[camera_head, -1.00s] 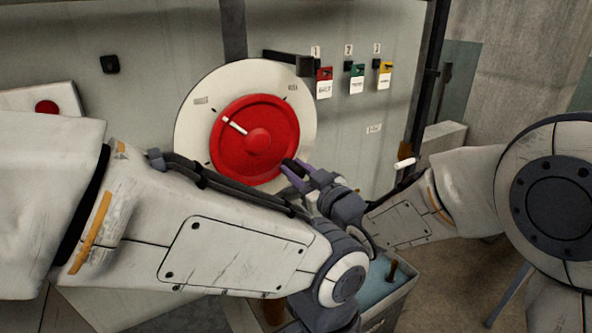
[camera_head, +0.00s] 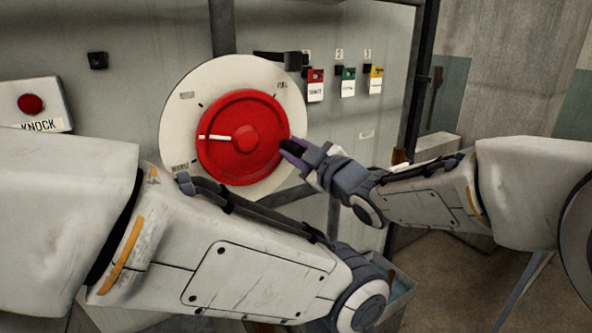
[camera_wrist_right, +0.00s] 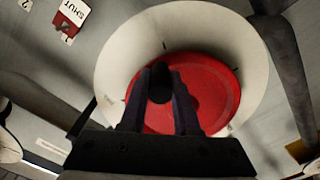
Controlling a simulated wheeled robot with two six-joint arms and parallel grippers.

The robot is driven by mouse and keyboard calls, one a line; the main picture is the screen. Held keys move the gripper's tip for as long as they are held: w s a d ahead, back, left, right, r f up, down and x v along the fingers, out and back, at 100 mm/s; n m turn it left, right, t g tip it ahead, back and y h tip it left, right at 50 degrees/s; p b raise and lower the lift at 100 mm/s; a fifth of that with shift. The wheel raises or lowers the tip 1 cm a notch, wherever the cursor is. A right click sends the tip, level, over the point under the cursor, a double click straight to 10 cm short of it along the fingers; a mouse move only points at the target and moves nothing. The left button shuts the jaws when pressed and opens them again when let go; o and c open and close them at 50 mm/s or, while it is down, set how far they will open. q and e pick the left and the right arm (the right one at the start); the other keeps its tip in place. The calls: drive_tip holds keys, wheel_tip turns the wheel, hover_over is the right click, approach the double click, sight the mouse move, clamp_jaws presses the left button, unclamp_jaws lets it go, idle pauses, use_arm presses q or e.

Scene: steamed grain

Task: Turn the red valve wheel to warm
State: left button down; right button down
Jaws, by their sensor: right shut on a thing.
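The red valve wheel (camera_head: 240,110) sits on a round white dial plate (camera_head: 180,120) on the pale panel. Its white pointer bar (camera_head: 215,137) points left, about level, between a label at upper left and one at lower left. The small labels are hard to read. My right gripper (camera_head: 290,147) is shut on the wheel's right edge. In the right wrist view its two fingers reach over the red wheel (camera_wrist_right: 215,95), hiding part of it. My left arm crosses the front of the head view; its gripper is outside the picture.
A dark bracket (camera_head: 280,57) sticks out above the dial. Red (camera_head: 315,85), green (camera_head: 348,82) and yellow (camera_head: 376,80) tags hang to its right. A KNOCK box (camera_head: 35,105) with a red button is at left. A dark post stands at the panel's right edge.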

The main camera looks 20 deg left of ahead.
wheel_tip(320, 180, up, 3)
drive_tip(key=n+b, duration=0.1)
drive_tip(key=n, duration=0.2)
drive_tip(key=shift+w+d+b, duration=0.1)
drive_tip(key=shift+b, duration=0.25)
drive_tip(key=shift+r+n+b, duration=0.45)
drive_tip(key=shift+r+n, duration=0.55)
drive_tip(key=shift+n, duration=0.5)
drive_tip(key=shift+s, duration=0.2)
drive_tip(key=c, duration=0.7)
unclamp_jaws()
drive_tip(key=shift+o, duration=0.2)
drive_tip(key=shift+f, duration=0.1)
